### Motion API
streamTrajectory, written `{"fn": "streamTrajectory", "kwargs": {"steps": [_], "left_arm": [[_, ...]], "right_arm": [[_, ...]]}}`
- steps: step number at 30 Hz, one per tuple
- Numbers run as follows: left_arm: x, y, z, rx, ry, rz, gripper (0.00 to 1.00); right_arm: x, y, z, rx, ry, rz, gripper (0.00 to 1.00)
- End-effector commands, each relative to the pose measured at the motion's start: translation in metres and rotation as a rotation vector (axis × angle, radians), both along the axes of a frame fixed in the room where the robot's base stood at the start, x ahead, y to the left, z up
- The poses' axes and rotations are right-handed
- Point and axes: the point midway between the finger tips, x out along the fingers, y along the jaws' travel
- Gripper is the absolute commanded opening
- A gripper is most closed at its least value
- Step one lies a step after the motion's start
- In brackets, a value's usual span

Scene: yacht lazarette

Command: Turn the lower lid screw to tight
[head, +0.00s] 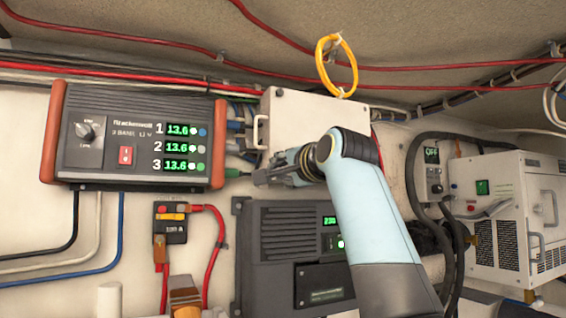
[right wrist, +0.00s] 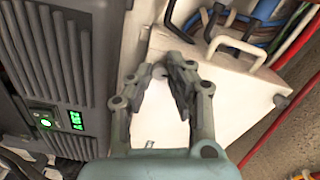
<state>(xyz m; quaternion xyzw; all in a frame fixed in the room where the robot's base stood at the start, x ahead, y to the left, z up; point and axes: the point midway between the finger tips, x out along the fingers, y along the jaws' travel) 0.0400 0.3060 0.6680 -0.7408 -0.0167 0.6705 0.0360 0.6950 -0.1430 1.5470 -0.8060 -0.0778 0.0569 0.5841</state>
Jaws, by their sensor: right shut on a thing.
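The white box with its lid (head: 305,115) hangs on the wall in the middle of the head view. A handle (head: 258,133) is on its left side, and the lid fills much of the right wrist view (right wrist: 225,85). My right gripper (head: 262,178) is at the box's lower left corner. In the right wrist view its fingertips (right wrist: 160,72) close on the small lower lid screw (right wrist: 158,70), which is mostly hidden between them. The screw's turn angle cannot be read. Another lid screw (right wrist: 280,100) shows as a dark knob near the far edge. My left gripper is out of view.
A battery charger (head: 140,135) with green displays is left of the box. A dark grey inverter (head: 285,240) sits just below it. Cables (head: 240,130) run close beside the handle. A yellow cable loop (head: 337,65) hangs above. A white unit (head: 510,215) stands at right.

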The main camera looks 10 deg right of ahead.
Motion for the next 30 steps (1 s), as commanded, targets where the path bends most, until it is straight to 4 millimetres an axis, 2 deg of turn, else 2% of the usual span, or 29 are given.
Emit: {"fn": "streamTrajectory", "kwargs": {"steps": [6, 21, 22, 24, 27, 30], "left_arm": [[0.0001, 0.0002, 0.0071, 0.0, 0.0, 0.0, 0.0], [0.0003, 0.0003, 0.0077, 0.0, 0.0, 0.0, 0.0], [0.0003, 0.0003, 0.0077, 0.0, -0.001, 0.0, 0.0], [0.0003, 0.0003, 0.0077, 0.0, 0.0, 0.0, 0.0], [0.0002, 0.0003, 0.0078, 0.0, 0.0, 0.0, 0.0], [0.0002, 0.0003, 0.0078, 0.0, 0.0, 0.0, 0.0]], "right_arm": [[-0.0001, -0.0001, 0.0012, 0.055, 0.009, 0.0, 0.0], [-0.0001, -0.0002, 0.0005, 0.068, 0.011, 0.0, 0.0], [-0.0001, -0.0002, 0.0005, 0.068, 0.011, 0.0, 0.2], [-0.0001, -0.0002, 0.0005, 0.068, 0.011, 0.0, 0.3], [-0.0001, -0.0002, 0.0004, 0.068, 0.012, -0.001, 0.4], [0.0, -0.0001, 0.0003, 0.068, 0.012, -0.001, 0.4]]}}
